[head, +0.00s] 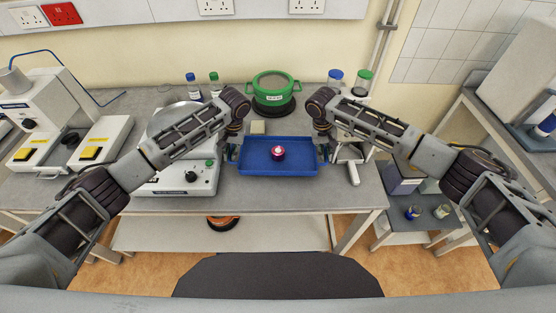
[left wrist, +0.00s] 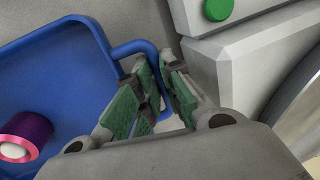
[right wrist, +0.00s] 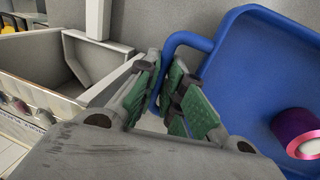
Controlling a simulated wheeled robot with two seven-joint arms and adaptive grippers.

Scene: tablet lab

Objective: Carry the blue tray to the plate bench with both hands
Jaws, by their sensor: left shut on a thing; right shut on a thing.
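The blue tray (head: 260,167) is at the front of the grey bench, between my two grippers. A small round red-purple thing with a pale centre (head: 278,153) stands on it; it also shows in the left wrist view (left wrist: 24,137) and the right wrist view (right wrist: 298,130). My left gripper (head: 232,154) is shut on the tray's left handle (left wrist: 135,48). My right gripper (head: 325,152) is shut on the tray's right handle (right wrist: 183,38). The tray looks roughly level. I cannot tell if it touches the bench. I cannot tell which surface is the plate bench.
A white machine with a green button (head: 195,175) stands close left of the tray. A green pot (head: 274,92) is behind it. Capped bottles stand at the back. A white open box (right wrist: 50,75) is right of my right gripper. A lower shelf (head: 420,222) holds small jars.

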